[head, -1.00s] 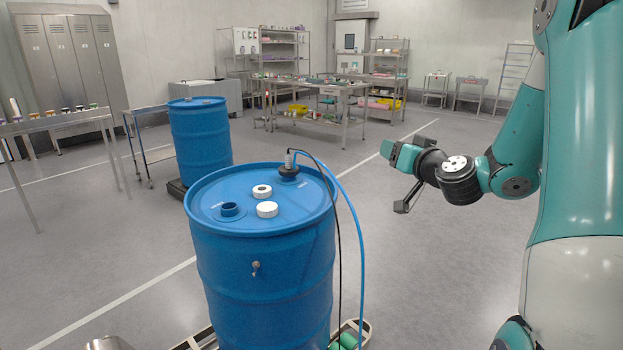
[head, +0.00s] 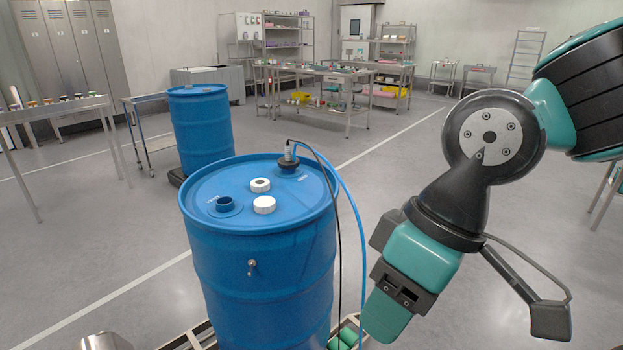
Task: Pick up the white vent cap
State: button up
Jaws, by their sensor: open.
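Two white caps sit on top of the blue drum (head: 250,235). One cap (head: 260,185) has a dark round centre. The other cap (head: 264,204), nearer to me, has a plain white top. I cannot tell which is the vent cap.
The hose hangs between drum and gripper. A second blue drum (head: 200,130) stands behind left.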

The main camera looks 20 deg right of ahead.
aim_at(258, 185)
jog(key=z, duration=1.1)
jog(key=i, duration=0.95)
jog(key=u, duration=2.45)
jog(key=i, duration=0.5)
jog(key=z, duration=0.05)
